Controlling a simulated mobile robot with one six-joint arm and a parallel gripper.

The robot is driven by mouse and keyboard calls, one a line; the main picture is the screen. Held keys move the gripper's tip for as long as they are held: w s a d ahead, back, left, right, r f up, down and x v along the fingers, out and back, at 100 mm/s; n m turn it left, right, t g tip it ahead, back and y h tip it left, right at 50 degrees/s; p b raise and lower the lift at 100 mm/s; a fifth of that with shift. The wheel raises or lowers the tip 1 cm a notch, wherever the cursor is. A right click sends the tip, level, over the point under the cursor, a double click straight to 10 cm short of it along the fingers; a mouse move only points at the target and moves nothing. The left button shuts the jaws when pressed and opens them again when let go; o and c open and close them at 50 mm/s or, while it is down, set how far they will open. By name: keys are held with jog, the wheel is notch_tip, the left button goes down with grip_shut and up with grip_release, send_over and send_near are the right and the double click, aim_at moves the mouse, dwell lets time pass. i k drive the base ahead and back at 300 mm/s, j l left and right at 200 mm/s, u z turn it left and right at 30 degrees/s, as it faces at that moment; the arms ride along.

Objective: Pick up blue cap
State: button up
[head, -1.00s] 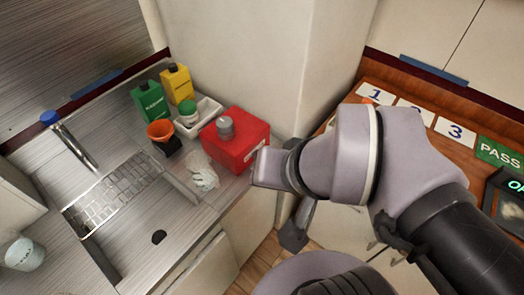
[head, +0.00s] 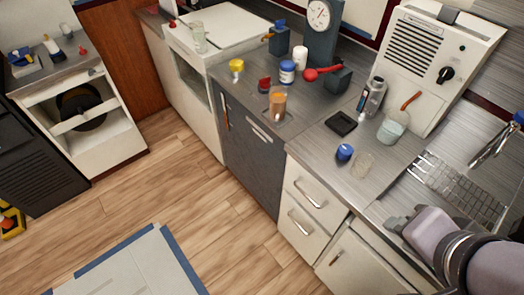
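A small blue cap (head: 345,152) sits on the grey counter (head: 318,150) near its front edge, right of the middle in the head view. My gripper (head: 397,225) is at the lower right, over the front edge by the sink, apart from the cap and nearer to me. I see no object at its tip, but its fingers are too small and dark to tell whether they are open or shut. A white jar (head: 287,72) with a blue lid stands further back.
A black square dish (head: 341,123), a beaker (head: 390,130) and a metal bottle (head: 373,97) stand behind the cap. A cup of brown liquid (head: 278,104) is to its left. A dish rack (head: 455,190) is in the sink at right. The wooden floor (head: 170,190) is mostly clear.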

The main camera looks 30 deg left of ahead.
aim_at(345, 152)
jog(key=u, duration=0.55)
jog(key=i+j+z, duration=0.35)
jog(key=j+z, duration=0.15)
jog(key=i+j+z, duration=0.15)
jog(key=j+z, duration=0.15)
jog(key=i+j+z, duration=0.1)
jog(key=j+z, duration=0.15)
jog(key=j, duration=0.2)
jog(key=i+j+z, duration=0.1)
jog(key=j+z, duration=0.15)
jog(key=j, duration=0.1)
